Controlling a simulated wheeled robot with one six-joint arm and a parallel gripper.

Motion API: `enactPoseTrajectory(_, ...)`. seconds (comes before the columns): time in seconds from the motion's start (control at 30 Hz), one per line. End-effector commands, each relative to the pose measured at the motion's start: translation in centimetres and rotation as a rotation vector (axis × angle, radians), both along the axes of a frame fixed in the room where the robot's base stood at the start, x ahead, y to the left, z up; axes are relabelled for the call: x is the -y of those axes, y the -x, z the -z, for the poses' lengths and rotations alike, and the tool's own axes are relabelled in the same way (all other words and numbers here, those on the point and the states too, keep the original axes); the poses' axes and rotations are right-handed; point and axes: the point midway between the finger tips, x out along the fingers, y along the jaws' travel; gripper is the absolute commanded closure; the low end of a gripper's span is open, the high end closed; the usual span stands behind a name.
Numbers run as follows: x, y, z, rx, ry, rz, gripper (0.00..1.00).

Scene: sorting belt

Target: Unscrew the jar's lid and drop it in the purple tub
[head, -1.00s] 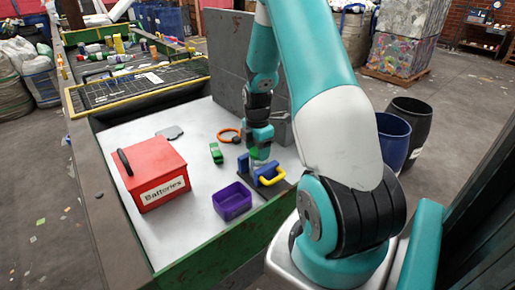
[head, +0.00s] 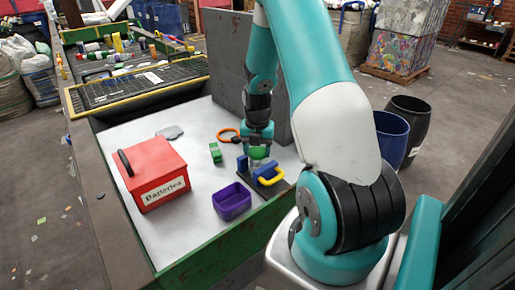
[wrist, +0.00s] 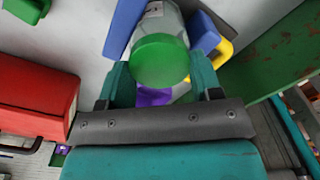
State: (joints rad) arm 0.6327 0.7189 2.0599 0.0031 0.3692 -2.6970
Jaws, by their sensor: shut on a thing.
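The jar (wrist: 168,18) is a clear, pale body with a label, held between the jaws of a blue clamp (wrist: 124,22) with a yellow handle (head: 271,178). Its green lid (wrist: 160,62) faces my wrist camera and also shows in the head view (head: 258,153). My gripper (wrist: 160,72) has a teal finger on each side of the lid and is shut on it. The lid appears still on the jar; whether it is loose I cannot tell. The purple tub (head: 232,207) stands just left of the clamp, mostly hidden behind the lid in the wrist view (wrist: 152,97).
A red Batteries box (head: 155,178) stands at the left. A small green object (head: 215,153), an orange ring (head: 228,135) and a flat grey piece (head: 170,132) lie behind. A grey panel (head: 228,65) stands close behind my gripper. White surface between box and tub is clear.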

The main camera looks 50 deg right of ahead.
Motion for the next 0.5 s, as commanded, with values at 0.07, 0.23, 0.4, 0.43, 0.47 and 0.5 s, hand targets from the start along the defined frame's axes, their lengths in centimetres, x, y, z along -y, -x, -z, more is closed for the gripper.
enactPoseTrajectory(0.07, 0.05, -0.57, 0.00, 0.017, 0.004, -0.024, 0.63)
enactPoseTrajectory(0.23, 0.01, -0.61, -0.01, 0.019, 0.003, -0.024, 0.63)
enactPoseTrajectory(0.4, 0.01, -0.51, -0.03, 0.015, 0.003, -0.021, 0.12)
enactPoseTrajectory(0.43, 0.01, -0.47, -0.03, 0.014, 0.003, -0.021, 0.12)
enactPoseTrajectory(0.47, 0.01, -0.43, -0.04, 0.014, 0.003, -0.020, 0.12)
enactPoseTrajectory(0.5, 0.01, -0.40, -0.04, 0.013, 0.002, -0.020, 0.12)
